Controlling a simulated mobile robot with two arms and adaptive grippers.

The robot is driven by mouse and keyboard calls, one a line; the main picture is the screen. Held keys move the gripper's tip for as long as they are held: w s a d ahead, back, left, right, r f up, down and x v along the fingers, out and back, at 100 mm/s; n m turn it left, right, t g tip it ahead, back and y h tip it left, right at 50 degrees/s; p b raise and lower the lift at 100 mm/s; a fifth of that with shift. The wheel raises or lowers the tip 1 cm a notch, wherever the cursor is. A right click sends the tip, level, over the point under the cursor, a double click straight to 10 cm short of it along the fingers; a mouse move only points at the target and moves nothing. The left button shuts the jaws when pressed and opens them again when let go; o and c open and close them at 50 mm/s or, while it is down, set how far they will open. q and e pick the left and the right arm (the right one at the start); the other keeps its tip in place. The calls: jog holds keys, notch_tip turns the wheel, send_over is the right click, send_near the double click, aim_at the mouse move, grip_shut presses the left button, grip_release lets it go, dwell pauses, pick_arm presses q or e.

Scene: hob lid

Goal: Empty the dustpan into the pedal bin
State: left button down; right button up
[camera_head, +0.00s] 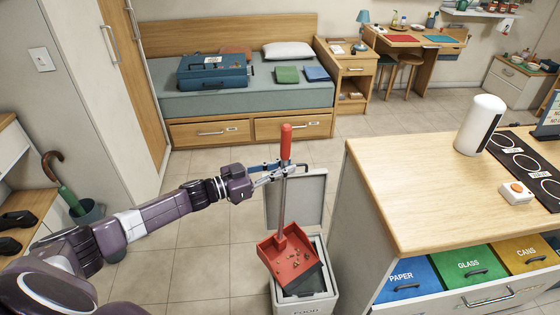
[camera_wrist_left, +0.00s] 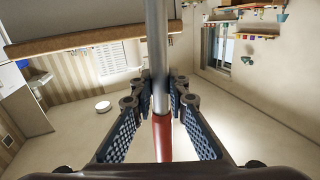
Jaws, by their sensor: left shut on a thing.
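My left gripper (camera_head: 281,172) is shut on the long grey handle of the dustpan (camera_head: 279,212), just below its red grip. The handle stands nearly upright in the head view. The red pan, with several small bits of debris (camera_head: 297,258) in it, hangs over the grey pedal bin (camera_head: 312,195) and hides part of its opening. The bin's lid stands up at the back, and its front reads FOOD. In the left wrist view the handle (camera_wrist_left: 157,40) runs between the fingers (camera_wrist_left: 160,95). My right gripper is not in view.
A wooden-topped counter (camera_head: 420,190) with a hob (camera_head: 525,160) is close on the bin's right. Its open drawer holds paper, glass and cans bins (camera_head: 470,265). A bed (camera_head: 240,100) is behind. Tiled floor (camera_head: 215,255) is clear left of the bin.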

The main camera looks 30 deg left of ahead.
pick_arm(q)
jog(key=s+d+r+m+p, duration=0.2)
jog(key=s+d+m+p, duration=0.35)
jog(key=d, duration=0.95)
jog(key=s+d+f+m+y+b, duration=0.1)
jog(key=s+d+f+b, duration=0.2)
jog(key=d, duration=0.5)
jog(key=s+d+f+m+b, duration=0.2)
jog(key=s+d+f, duration=0.4)
jog(key=d, duration=0.3)
jog(key=s+d+f+m+y+b, duration=0.1)
jog(key=s+d+f+b, duration=0.3)
jog(key=d, duration=0.5)
jog(key=shift+s+d+f+m+y, duration=0.15)
jog(key=shift+s+f+m+y, duration=0.2)
jog(key=shift+s+m, duration=0.3)
dwell(0.4)
jog(key=shift+s, duration=0.1)
dwell(0.7)
